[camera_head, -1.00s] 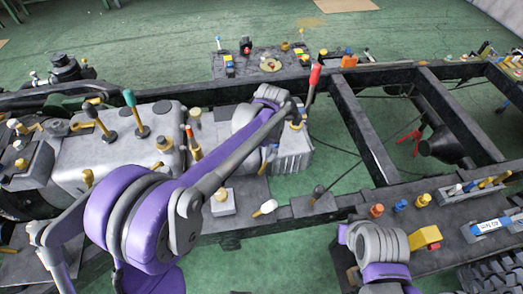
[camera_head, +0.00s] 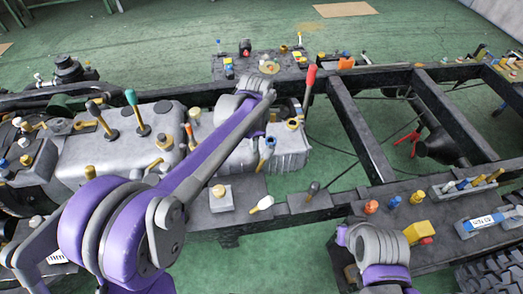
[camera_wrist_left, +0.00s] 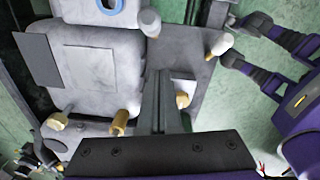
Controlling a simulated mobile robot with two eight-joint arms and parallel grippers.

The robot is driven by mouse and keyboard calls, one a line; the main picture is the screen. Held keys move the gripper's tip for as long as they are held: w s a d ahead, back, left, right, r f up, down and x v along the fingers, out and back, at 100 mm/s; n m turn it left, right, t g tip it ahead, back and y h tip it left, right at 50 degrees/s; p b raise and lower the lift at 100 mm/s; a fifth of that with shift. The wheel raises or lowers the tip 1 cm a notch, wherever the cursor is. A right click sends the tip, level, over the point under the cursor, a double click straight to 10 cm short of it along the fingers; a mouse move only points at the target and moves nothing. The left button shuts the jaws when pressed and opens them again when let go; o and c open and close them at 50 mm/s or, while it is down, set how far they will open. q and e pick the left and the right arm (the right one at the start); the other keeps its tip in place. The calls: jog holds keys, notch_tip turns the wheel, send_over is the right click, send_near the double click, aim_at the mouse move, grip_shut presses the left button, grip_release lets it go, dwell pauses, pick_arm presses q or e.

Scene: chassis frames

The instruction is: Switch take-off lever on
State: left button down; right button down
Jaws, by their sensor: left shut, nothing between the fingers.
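Several levers stand on the chassis, and I cannot tell from any marking which is the take-off lever. A red-handled lever (camera_head: 310,80) rises near the crossmember. A teal-tipped lever (camera_head: 131,98) and a dark lever (camera_head: 96,110) stand on the grey housing (camera_head: 125,160). A blue-tipped lever (camera_head: 266,150) stands beside the ribbed gearbox (camera_head: 291,152). A white-tipped lever (camera_head: 262,205) lies right of a small knobbed block (camera_head: 221,200). In the left wrist view my left gripper (camera_wrist_left: 161,78) is shut and empty, beside the knobbed block; my own arm hides its fingertips in the head view. My right gripper is not visible.
The dark frame rails (camera_head: 415,191) and crossmembers (camera_head: 358,130) surround open gaps. A yellow block (camera_head: 416,232) and several knobs stand at the right near a labelled box (camera_head: 486,223). A small-parts cluster (camera_head: 262,65) sits on the far rail. Green floor lies behind.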

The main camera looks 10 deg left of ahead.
pick_arm(q)
notch_tip(320, 180, up, 7)
jog(key=shift+w+d, duration=0.25)
jog(key=shift+r, duration=0.1)
dwell(0.3)
jog(key=s+a+f+m+t, duration=0.2)
jog(key=s+a+m, duration=0.3)
jog(key=s+m, duration=0.6)
jog(key=s+a+f+m+t, duration=0.3)
jog(key=s+a+f+m, duration=0.2)
jog(key=s+m, duration=0.7)
jog(key=shift+a+f+h, duration=0.15)
jog(key=shift+a+h, duration=0.15)
jog(key=shift+a, duration=0.15)
